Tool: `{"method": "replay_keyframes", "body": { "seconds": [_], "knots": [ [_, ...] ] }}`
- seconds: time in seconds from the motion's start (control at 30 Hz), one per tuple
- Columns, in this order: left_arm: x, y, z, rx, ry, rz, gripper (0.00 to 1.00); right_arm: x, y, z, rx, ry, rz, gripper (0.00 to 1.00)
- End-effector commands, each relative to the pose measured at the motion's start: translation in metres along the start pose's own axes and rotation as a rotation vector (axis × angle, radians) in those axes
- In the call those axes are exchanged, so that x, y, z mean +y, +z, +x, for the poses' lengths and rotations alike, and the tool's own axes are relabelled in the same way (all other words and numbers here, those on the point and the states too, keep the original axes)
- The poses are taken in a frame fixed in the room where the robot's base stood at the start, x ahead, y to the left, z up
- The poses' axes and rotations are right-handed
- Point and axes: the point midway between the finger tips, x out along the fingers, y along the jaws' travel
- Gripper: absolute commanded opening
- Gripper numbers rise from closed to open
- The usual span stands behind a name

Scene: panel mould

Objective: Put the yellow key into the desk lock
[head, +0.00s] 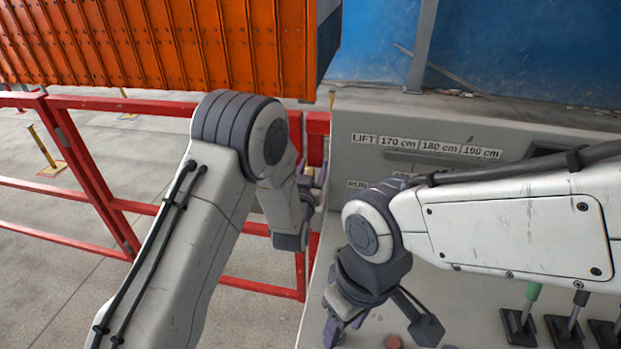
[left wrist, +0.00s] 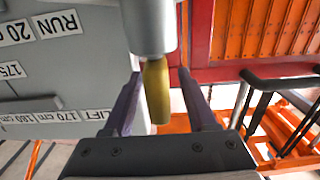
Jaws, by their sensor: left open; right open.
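The yellow key (left wrist: 157,92) shows in the left wrist view as a plain yellow shaft at the end of a grey cylinder (left wrist: 149,28). My left gripper (left wrist: 160,76) is open, with one finger on each side of the yellow shaft and a gap visible beside it. In the head view my left gripper (head: 319,179) is by the left end of the grey desk (head: 365,152), and the key cannot be made out there. My right gripper (head: 345,326) is open and empty-looking, low over the desk. I cannot make out the desk lock; my right arm covers part of the desk.
Red railings (head: 120,103) stand left of the desk, with an orange ribbed panel (head: 160,45) behind. Several levers, one with a green grip (head: 533,291), stand at the desk's right. A red knob (head: 393,342) is near my right gripper. Labels (head: 426,146) line the desk's back.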

Motion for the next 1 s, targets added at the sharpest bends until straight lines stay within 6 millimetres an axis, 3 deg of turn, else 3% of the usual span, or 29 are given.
{"method": "replay_keyframes", "body": {
  "seconds": [0.07, 0.2, 0.23, 0.67, 1.0],
  "knots": [
    [0.0, 0.0, 0.0, 0.0, 0.0, 0.0, 0.57, 0.0, 0.0, 0.001, 0.0, 0.0, 0.0, 0.5],
    [0.0, 0.0, 0.0, 0.0, 0.001, 0.0, 0.08, 0.0, 0.0, 0.001, 0.0, 0.0, 0.0, 0.5],
    [0.0, 0.0, 0.0, 0.0, 0.001, 0.0, 0.0, 0.0, 0.0, 0.001, 0.0, 0.0, 0.0, 0.5],
    [0.0, -0.004, 0.0, 0.003, 0.001, 0.0, 0.0, 0.0, 0.0, 0.002, 0.0, 0.0, 0.0, 0.5],
    [0.0, -0.039, 0.0, 0.008, 0.0, 0.0, 0.0, 0.001, 0.001, 0.019, 0.0, 0.0, -0.001, 0.5]
  ]
}}
